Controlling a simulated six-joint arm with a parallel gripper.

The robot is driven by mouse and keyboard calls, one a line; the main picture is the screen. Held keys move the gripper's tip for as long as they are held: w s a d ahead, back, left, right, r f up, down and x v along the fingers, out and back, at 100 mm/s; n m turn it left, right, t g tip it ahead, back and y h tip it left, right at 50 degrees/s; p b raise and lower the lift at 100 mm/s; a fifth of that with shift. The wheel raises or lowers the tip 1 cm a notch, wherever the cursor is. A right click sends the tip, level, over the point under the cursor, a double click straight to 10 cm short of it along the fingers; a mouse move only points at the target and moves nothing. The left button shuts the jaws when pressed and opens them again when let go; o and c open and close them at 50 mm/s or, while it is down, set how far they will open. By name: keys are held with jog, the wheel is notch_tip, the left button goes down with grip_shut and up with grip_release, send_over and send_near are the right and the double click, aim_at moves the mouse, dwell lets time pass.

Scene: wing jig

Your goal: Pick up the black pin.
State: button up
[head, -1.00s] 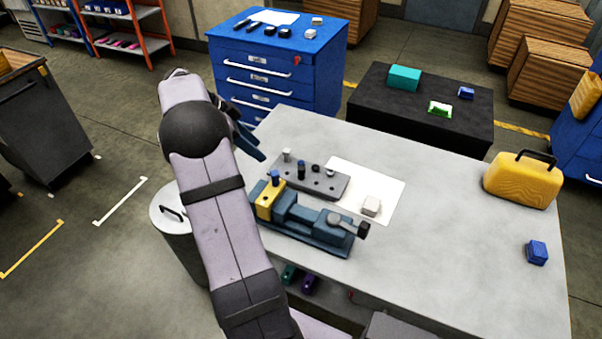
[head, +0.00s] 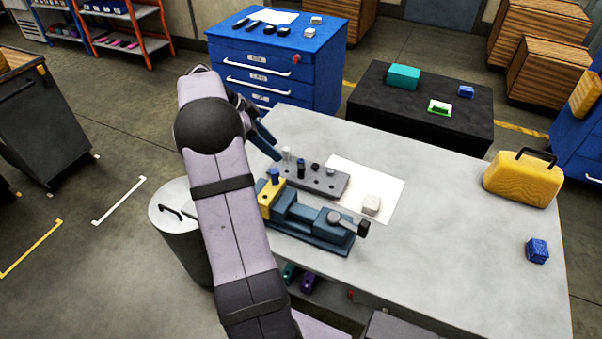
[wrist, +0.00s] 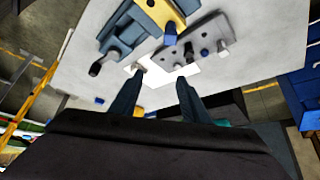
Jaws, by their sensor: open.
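A grey plate with holes (head: 328,186) lies on the table and bears several pins. A tall black pin (head: 301,171) stands upright in it, with a bluish tint near its top; in the wrist view a dark pin (wrist: 188,48) stands on the plate. A short black piece (head: 315,166) sits beside it, and a pale pin (head: 287,154) stands at the plate's left end. My gripper (head: 268,148) is open and empty, above the table just left of the plate and apart from the pins. Its two fingers (wrist: 160,82) show spread in the wrist view; one is mostly hidden in the head view.
A blue vise (head: 308,222) holds a yellow block (head: 267,203) with a blue pin (head: 275,175) in front of the plate. White paper (head: 385,187) bears a grey block (head: 371,205). A yellow case (head: 520,182) stands at the right. The table's right middle is clear.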

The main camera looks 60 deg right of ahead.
jog(key=s+d+f+m+g+y+b, duration=0.1)
jog(key=s+d+f+m+y+b, duration=0.25)
jog(key=s, duration=0.95)
jog(key=n+t+h, duration=0.3)
jog(key=n+t, duration=0.5)
jog(key=n, duration=1.2)
send_over(301, 167)
jog(key=s+a, duration=0.1)
jog(key=a, duration=0.1)
notch_tip(301, 167, down, 9)
jog(key=shift+m, duration=0.25)
jog(key=shift+p+x, duration=2.1)
jog(key=shift+x, duration=1.8)
jog(key=shift+c, duration=0.3)
grip_shut()
